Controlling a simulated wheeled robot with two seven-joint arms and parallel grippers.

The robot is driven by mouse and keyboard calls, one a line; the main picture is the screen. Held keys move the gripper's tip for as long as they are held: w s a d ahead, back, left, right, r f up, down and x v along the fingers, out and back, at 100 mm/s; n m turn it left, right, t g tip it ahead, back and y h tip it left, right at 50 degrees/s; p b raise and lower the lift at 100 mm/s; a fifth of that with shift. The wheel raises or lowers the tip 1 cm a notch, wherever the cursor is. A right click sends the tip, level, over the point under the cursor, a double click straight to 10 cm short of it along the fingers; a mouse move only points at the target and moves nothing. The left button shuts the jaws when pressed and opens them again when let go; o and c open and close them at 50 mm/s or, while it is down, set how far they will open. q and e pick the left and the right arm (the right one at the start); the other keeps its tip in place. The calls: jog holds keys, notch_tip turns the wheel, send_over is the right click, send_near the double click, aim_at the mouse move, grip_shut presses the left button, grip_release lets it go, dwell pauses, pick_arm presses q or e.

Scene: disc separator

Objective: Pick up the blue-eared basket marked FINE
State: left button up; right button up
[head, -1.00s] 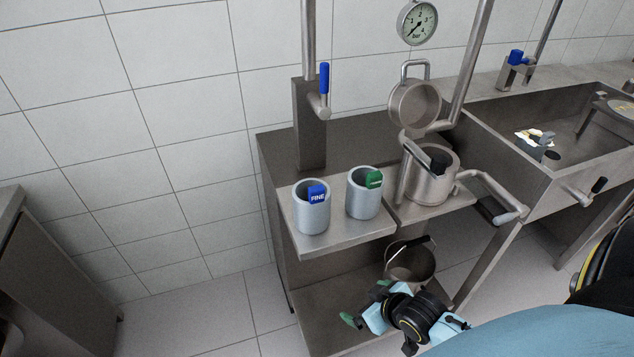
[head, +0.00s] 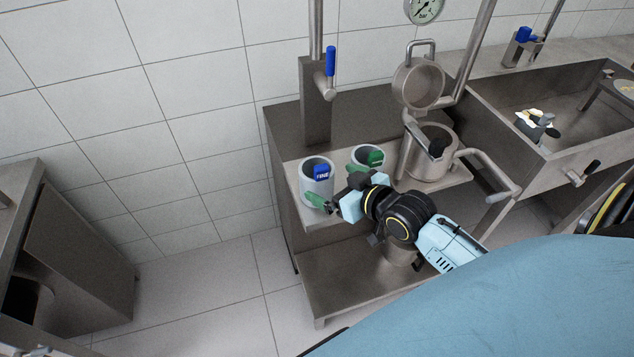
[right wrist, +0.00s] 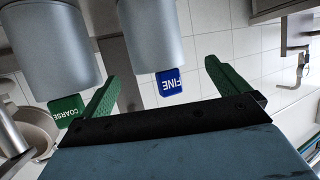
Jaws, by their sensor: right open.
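The basket marked FINE (head: 308,183) is a grey cylinder with a blue ear, standing upright on the left end of a metal shelf. In the right wrist view, which looks inverted, the FINE basket (right wrist: 150,35) and its blue ear lie ahead between the finger directions. My right gripper (head: 336,184) is open and empty at the shelf's front, close to the basket; contact cannot be told. Its green fingers (right wrist: 162,70) are spread apart in the wrist view. A similar cylinder with a green ear (head: 375,158) stands to the right, marked COARSE (right wrist: 68,110). My left gripper is out of view.
A steel pot (head: 430,160) with a pipe handle stands right of the cylinders. A tap column with a blue lever (head: 331,62) rises behind. A sink (head: 560,120) is farther right. The lower shelf (head: 325,285) has bare space at its left.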

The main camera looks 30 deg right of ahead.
jog(key=x, duration=0.2)
jog(key=b+x, duration=0.1)
jog(key=x, duration=0.2)
jog(key=shift+w+d+f, duration=0.15)
jog(key=shift+w+d, duration=0.05)
jog(key=shift+w, duration=0.1)
jog(key=c, duration=1.2)
jog(key=shift+o, duration=0.2)
